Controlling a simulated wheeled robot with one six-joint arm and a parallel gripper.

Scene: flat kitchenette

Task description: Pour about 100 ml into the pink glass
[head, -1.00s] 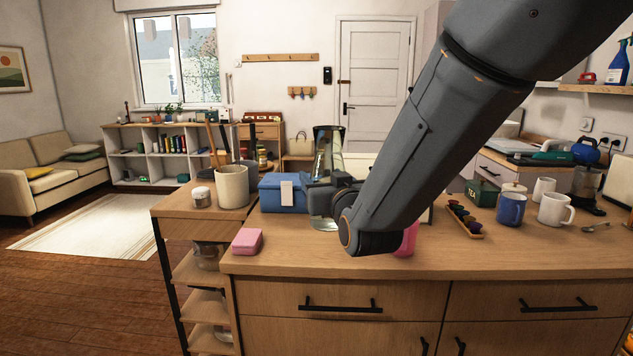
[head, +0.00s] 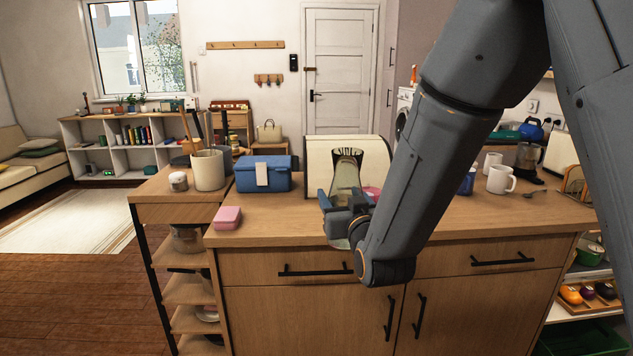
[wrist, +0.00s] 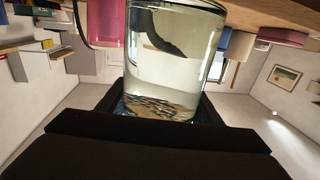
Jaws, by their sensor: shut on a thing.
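My gripper (head: 343,208) is shut on a clear glass carafe (head: 347,172) and holds it about upright near the counter's front edge. The carafe also fills the middle of the wrist view (wrist: 175,55), with clear liquid inside. The pink glass (head: 373,193) is on the counter, just right of and behind the carafe in the head view. It is mostly hidden there by the carafe and my arm. In the wrist view the pink glass (wrist: 107,20) shows at the upper left, beside the carafe.
A cream box (head: 318,165) stands behind the carafe. White mugs (head: 500,180) are to the right. The counter (head: 285,222) between pink box and carafe is clear.

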